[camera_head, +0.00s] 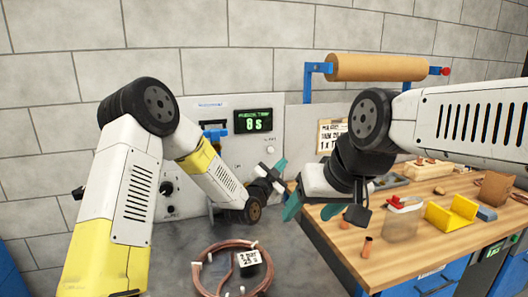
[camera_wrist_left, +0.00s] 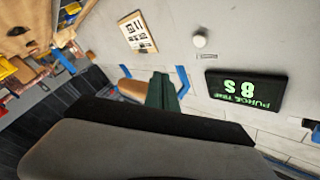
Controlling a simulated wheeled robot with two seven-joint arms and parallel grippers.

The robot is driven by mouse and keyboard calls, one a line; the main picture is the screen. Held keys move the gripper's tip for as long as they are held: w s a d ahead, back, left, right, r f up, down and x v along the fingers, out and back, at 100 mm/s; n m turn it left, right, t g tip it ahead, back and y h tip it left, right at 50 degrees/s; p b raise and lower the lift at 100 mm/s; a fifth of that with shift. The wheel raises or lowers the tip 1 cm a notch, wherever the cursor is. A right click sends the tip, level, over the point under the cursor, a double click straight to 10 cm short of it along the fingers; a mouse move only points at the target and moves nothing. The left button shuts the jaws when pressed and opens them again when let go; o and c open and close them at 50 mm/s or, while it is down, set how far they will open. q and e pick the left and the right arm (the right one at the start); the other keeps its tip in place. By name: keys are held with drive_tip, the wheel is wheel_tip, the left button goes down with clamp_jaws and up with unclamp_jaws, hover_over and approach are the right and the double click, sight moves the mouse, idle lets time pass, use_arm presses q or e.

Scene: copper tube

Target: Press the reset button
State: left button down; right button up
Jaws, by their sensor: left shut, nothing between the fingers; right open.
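A small round white knob or button (camera_head: 270,149) sits on the grey wall panel, below and right of the lit green display (camera_head: 253,121). In the left wrist view a white round button (camera_wrist_left: 200,40) stands out from the panel, with a small label too blurred to read; I cannot confirm it is the reset button. My left gripper (camera_head: 280,168) is shut and empty, its teal tip just below and right of the knob in the head view, apparently apart from it. Its teal fingers also show in the left wrist view (camera_wrist_left: 162,92). My right gripper (camera_head: 313,209) is open and empty, lower and to the right.
The display reads "PURGE TIME 8 s". A copper coil (camera_head: 236,270) with a white tag lies on the grey surface below. A wooden bench (camera_head: 395,243) at right holds a yellow block (camera_head: 452,213) and small parts. A paper roll (camera_head: 378,67) hangs above.

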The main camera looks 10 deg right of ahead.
sight(271, 150)
use_arm(q)
drive_tip(key=w+a, duration=0.1)
drive_tip(key=w, duration=0.7)
drive_tip(key=shift+w+a, duration=0.3)
drive_tip(key=shift+a, duration=0.05)
drive_tip(key=shift+w, duration=0.15)
idle(1.9)
drive_tip(key=shift+w+a, duration=0.1)
drive_tip(key=shift+w, duration=0.15)
drive_tip(key=shift+w+a, duration=0.1)
drive_tip(key=shift+w, duration=0.4)
idle(0.6)
idle(0.4)
drive_tip(key=shift+s, duration=0.9)
drive_tip(key=shift+s+d, duration=0.1)
drive_tip(key=shift+d, duration=0.1)
